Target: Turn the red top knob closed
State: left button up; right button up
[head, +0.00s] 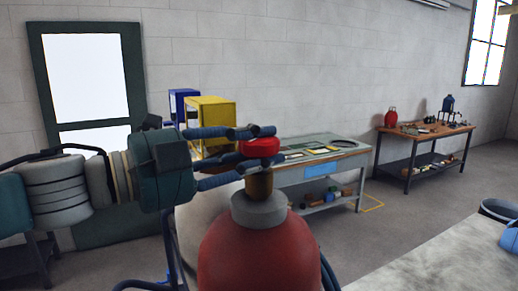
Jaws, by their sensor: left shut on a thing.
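The red top knob (259,148) sits on a brass-coloured stem (258,184) above the grey collar of a large red tank (260,250), in the middle of the head view. My left gripper (256,155) reaches in from the left, with one finger behind the knob's upper part and the other near its lower side. It is shut on the knob. The fingers partly hide the knob and the top of the stem. My right gripper is not in view.
A grey workbench (330,150) stands behind the tank, with yellow (212,112) and blue (182,101) boxes to its left. A wooden bench (425,131) with tools is at the far right. A pale surface (440,262) fills the lower right.

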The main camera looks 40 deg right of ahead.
pick_arm(q)
jog(key=shift+f, duration=0.3)
jog(key=o, duration=1.2)
jog(key=shift+s, duration=0.15)
jog(key=shift+o, duration=0.2)
jog(key=shift+w+d, duration=0.1)
jog(key=shift+w, duration=0.1)
jog(key=shift+w+a+r, duration=0.15)
jog(key=shift+a, duration=0.3)
jog(key=w+a, duration=0.1)
jog(key=a, duration=1)
jog(key=shift+w, duration=0.35)
